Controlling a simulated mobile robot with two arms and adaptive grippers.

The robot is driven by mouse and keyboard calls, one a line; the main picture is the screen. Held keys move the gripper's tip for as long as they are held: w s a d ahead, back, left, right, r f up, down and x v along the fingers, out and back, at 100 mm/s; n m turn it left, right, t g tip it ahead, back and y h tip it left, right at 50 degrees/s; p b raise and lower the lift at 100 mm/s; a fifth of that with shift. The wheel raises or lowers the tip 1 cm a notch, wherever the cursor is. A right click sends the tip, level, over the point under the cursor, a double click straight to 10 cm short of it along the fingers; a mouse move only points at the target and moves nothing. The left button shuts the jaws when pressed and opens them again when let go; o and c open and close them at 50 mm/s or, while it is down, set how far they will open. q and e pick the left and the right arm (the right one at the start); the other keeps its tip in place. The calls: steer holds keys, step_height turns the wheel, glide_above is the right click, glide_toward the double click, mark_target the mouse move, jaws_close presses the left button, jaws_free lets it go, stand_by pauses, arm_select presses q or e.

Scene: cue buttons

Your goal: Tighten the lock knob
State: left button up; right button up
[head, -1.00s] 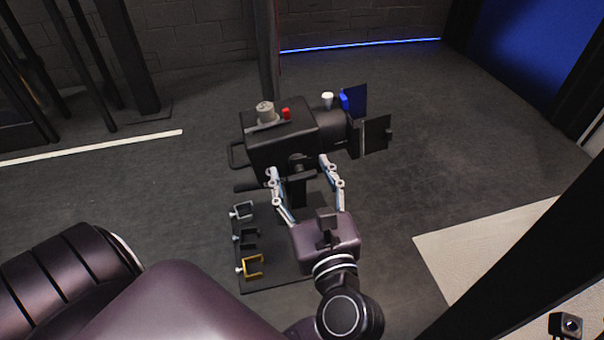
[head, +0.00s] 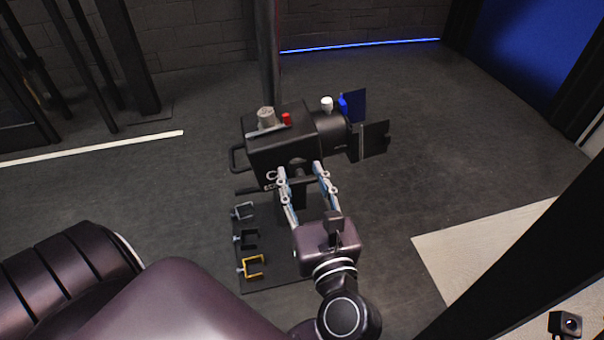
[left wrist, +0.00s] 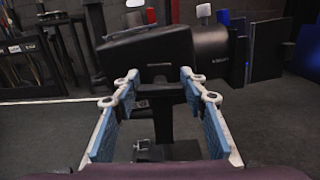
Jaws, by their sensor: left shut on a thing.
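A black stage lamp (head: 282,150) stands upright on a dark post in the middle of the head view. My left gripper (head: 299,172) is at the lamp's near side, with its fingers on either side of a dark crosspiece, which seems to be the lock knob (head: 299,181). In the left wrist view the crosspiece (left wrist: 160,92) spans the gap between the blue-padded fingers (left wrist: 160,78), below the lamp body (left wrist: 150,52). The gripper is shut on it; the exact contact is hard to see. My right gripper is not in view.
On the lamp are a grey knob (head: 266,115), a red button (head: 286,119), a white knob (head: 327,103) and dark flaps (head: 374,139). The floor right of the lamp is clear.

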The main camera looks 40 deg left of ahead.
arm_select(q)
steer(key=o, duration=1.2)
steer(key=shift+d, duration=0.1)
steer(key=v, duration=0.7)
steer(key=shift+s+d, duration=0.15)
steer(key=shift+s, duration=0.05)
